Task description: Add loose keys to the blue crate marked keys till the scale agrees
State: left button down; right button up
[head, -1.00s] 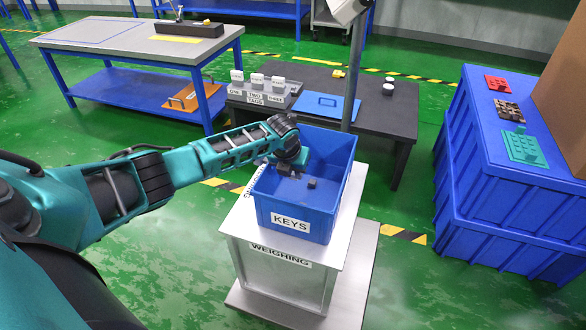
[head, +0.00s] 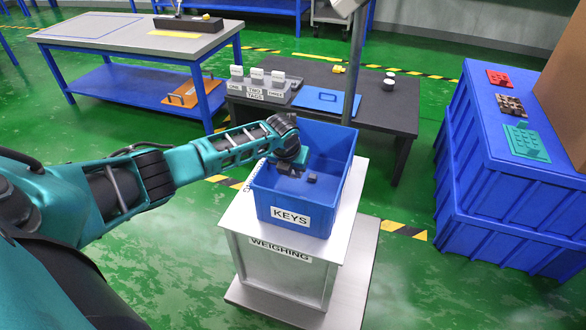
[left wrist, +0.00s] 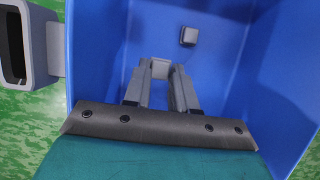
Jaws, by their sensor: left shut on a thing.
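The blue crate (head: 336,185) marked KEYS stands on the weighing scale (head: 231,224), which bears a WEIGHING label. My left gripper (head: 287,168) reaches into the crate from the left, pointing down. It is shut on a small grey key (left wrist: 160,69), seen between its fingertips in the left wrist view. Another loose grey key (head: 312,178) lies on the crate floor, apart from the gripper; it also shows in the left wrist view (left wrist: 189,36). The arm hides part of the crate's left side. No scale reading is legible. My right gripper is out of view.
A dark table (head: 385,118) behind holds tag holders (head: 256,88) and a blue flat plate (head: 325,101). A grey post (head: 354,65) rises behind the crate. Large blue bins (head: 500,190) at right carry red, brown and teal pieces. Green floor separates them from the scale.

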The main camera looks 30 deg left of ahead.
aim_at(293, 176)
pick_arm(q)
jog(key=shift+f, duration=0.35)
jog(key=shift+f, duration=0.3)
jog(key=shift+f, duration=0.4)
jog(key=shift+f, duration=0.3)
dwell(0.4)
jog(key=shift+f, duration=0.3)
jog(key=shift+f, duration=0.8)
dwell(0.4)
jog(key=c, duration=1.3)
grip_release()
jog(key=shift+c, duration=0.2)
jog(key=o, duration=0.5)
